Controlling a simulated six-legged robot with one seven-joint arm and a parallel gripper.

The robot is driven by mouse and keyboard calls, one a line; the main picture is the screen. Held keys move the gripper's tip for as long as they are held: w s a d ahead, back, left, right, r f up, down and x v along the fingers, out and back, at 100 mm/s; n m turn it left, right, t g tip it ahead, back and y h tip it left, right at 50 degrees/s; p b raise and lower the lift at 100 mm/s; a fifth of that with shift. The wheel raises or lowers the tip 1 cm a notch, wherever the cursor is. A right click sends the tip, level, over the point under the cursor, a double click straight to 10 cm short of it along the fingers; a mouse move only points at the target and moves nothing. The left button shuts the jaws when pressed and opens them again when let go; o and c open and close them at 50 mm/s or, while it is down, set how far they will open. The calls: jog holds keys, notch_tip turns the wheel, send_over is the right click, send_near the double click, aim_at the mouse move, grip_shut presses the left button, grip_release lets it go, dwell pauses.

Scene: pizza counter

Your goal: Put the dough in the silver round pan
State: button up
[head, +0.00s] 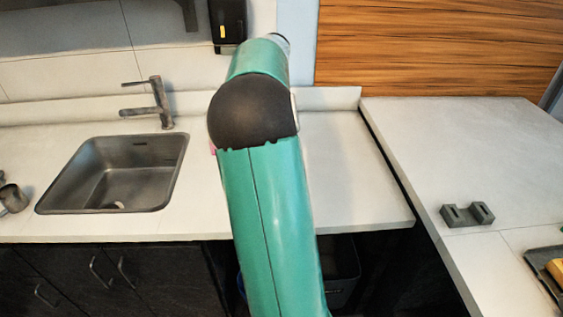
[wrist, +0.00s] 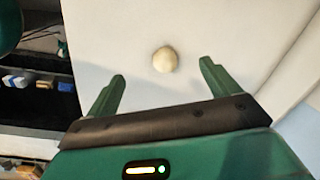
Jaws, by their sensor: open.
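The dough (wrist: 165,60) is a small pale round ball on the white counter in the wrist view. It lies ahead of my gripper (wrist: 162,85), roughly centred between the two green fingers and a little beyond their tips. The fingers are spread wide with nothing between them. In the head view my green arm hides the dough and my gripper. I see no silver round pan for certain in either view.
The head view shows a metal sink (head: 115,175) with a tap (head: 155,103) at the left. A grey two-slot block (head: 467,214) stands on the right counter (head: 450,140). A gap separates the two counters. A tray (head: 545,262) with a yellow thing is at the right edge.

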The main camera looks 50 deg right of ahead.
jog(key=d+f+m, duration=0.1)
jog(key=d+f, duration=0.1)
jog(key=f, duration=0.1)
jog(key=d+f+m, duration=0.1)
jog(key=d+f, duration=0.1)
jog(key=f, duration=0.2)
jog(key=d+f+m+g, duration=0.1)
jog(key=d+f, duration=0.1)
jog(key=f, duration=0.2)
jog(key=shift+s+d, duration=0.25)
jog(key=shift+s, duration=0.15)
jog(key=shift+s+f, duration=0.15)
jog(key=shift+f, duration=1.4)
jog(key=shift+s+f, duration=0.1)
jog(key=shift+f, duration=1.45)
jog(key=c, duration=0.9)
jog(key=shift+c, duration=0.2)
jog(key=shift+r, duration=0.1)
